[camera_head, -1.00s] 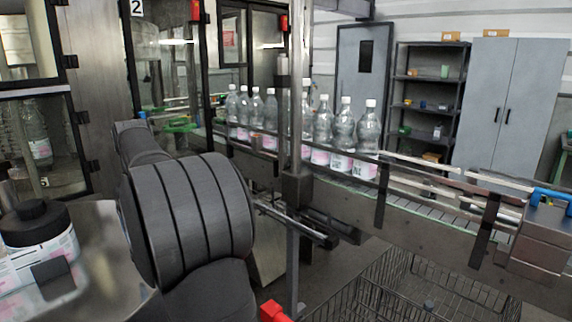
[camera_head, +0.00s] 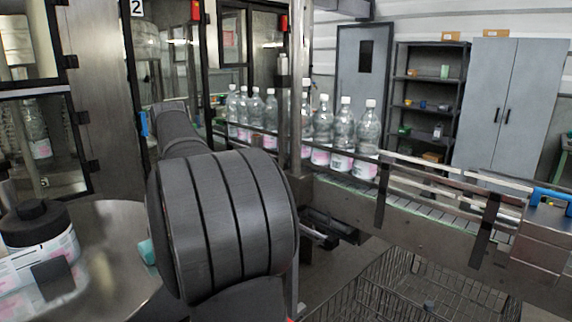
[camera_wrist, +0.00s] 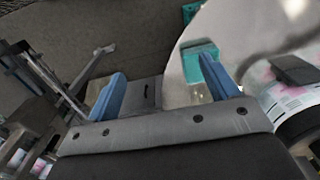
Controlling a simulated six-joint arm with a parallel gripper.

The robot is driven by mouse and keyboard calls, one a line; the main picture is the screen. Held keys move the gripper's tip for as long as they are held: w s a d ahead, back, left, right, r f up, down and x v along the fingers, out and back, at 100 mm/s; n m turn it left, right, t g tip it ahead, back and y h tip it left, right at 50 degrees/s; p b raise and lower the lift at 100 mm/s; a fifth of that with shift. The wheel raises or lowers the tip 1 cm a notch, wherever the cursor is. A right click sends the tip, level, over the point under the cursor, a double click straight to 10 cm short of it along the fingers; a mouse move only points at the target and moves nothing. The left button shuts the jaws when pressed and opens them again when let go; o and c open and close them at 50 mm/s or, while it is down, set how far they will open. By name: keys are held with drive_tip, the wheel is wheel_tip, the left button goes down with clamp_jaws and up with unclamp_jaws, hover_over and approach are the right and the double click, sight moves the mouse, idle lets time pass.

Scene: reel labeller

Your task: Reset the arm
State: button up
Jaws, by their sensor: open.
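My gripper (camera_wrist: 160,88) shows in the wrist view with its two blue fingers spread wide apart and nothing between them. In the head view my dark grey arm fills the middle foreground and hides the gripper's jaws. In the wrist view the right finger lies in front of the edge of a round metal table. A teal object (camera_wrist: 200,62) shows beside that finger. I cannot tell whether they touch. A teal piece also shows at the table's edge in the head view (camera_head: 148,252).
A label reel with a black hub (camera_head: 35,222) sits on the round metal table (camera_head: 115,225) at left. Several labelled bottles (camera_head: 343,130) stand on the conveyor (camera_head: 400,210) behind the arm. A wire basket (camera_head: 410,290) is on the lower right. A post (camera_head: 300,90) rises close by my arm.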

drive_tip(key=w+d+f+m, duration=0.2)
drive_tip(key=w+d+f, duration=0.2)
drive_tip(key=d+f, duration=0.3)
drive_tip(key=w+d+f+m, duration=0.2)
drive_tip(key=w+d+f, duration=0.2)
drive_tip(key=f, duration=0.5)
drive_tip(key=d+f+m, duration=0.2)
drive_tip(key=d+f, duration=0.3)
drive_tip(key=f, duration=0.3)
drive_tip(key=d+f+m, duration=0.3)
drive_tip(key=d+f, duration=0.1)
drive_tip(key=f, duration=0.5)
drive_tip(key=shift+w+d+f, duration=0.15)
drive_tip(key=shift+w+d, duration=0.05)
drive_tip(key=shift+d, duration=0.15)
idle(1.4)
